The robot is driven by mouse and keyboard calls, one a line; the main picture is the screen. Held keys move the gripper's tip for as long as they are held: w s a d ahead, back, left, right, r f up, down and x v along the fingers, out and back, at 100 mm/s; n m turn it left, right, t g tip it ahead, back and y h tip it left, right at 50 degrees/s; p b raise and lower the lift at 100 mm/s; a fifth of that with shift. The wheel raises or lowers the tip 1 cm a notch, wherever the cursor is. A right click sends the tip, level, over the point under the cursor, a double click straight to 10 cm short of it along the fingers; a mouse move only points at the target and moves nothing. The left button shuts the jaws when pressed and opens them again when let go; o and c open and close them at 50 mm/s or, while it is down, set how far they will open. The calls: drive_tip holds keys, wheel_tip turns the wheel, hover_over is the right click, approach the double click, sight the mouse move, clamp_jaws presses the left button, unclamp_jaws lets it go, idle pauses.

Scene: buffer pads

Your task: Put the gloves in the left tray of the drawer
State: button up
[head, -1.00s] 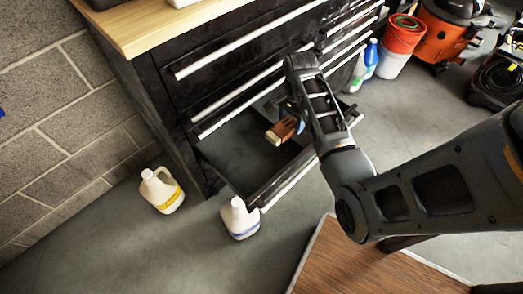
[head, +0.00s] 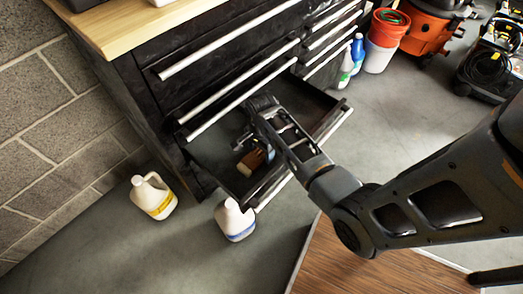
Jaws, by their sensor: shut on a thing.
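The gloves (head: 253,161) are a small tan and brown bundle in the head view. My gripper (head: 245,142) is shut on them and is partly hidden behind my own wrist. It holds them over the left part of the open bottom drawer (head: 213,148), low near its front wall. Whether the gloves touch the drawer floor I cannot tell. The left tray looks dark and otherwise empty where I see it. My arm crosses the drawer front and hides the middle, including any divider.
The black tool cabinet (head: 170,95) has other shut drawers above. Two white jugs stand on the floor, one with a yellow label (head: 153,197) and one with a blue label (head: 234,222). A brown wooden surface (head: 345,262) lies at the bottom. Bottles and buckets stand right of the cabinet.

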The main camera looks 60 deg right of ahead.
sight(261, 152)
drive_tip(key=o, duration=1.1)
wheel_tip(261, 152, up, 12)
drive_tip(key=p, duration=0.2)
drive_tip(key=s+a+n+t, duration=0.2)
drive_tip(key=s+a+n, duration=0.1)
drive_tip(key=a, duration=0.1)
drive_tip(key=s+a+n+t+h, duration=0.1)
drive_tip(key=s+a+n+t, duration=0.1)
drive_tip(key=s+a+n, duration=0.1)
drive_tip(key=s+a+n+t+h, duration=0.1)
drive_tip(key=s+a+n+t, duration=0.1)
drive_tip(key=s+a+n, duration=0.2)
drive_tip(key=shift+a+f, duration=0.4)
drive_tip(key=shift+a, duration=0.2)
drive_tip(key=s+a+r+n+t, duration=0.3)
drive_tip(key=s+r, duration=0.1)
drive_tip(key=r, duration=0.4)
drive_tip(key=s+a+r+n+t+y, duration=0.1)
drive_tip(key=s+a+r+n+t, duration=0.2)
drive_tip(key=r, duration=0.5)
drive_tip(key=s+a+r+n+t+y, duration=0.1)
drive_tip(key=s+a+r+n+t, duration=0.2)
drive_tip(key=r, duration=0.5)
drive_tip(key=shift+s+a+r+n, duration=0.15)
drive_tip(key=shift+s+a+n, duration=0.1)
drive_tip(key=shift+s+n, duration=0.7)
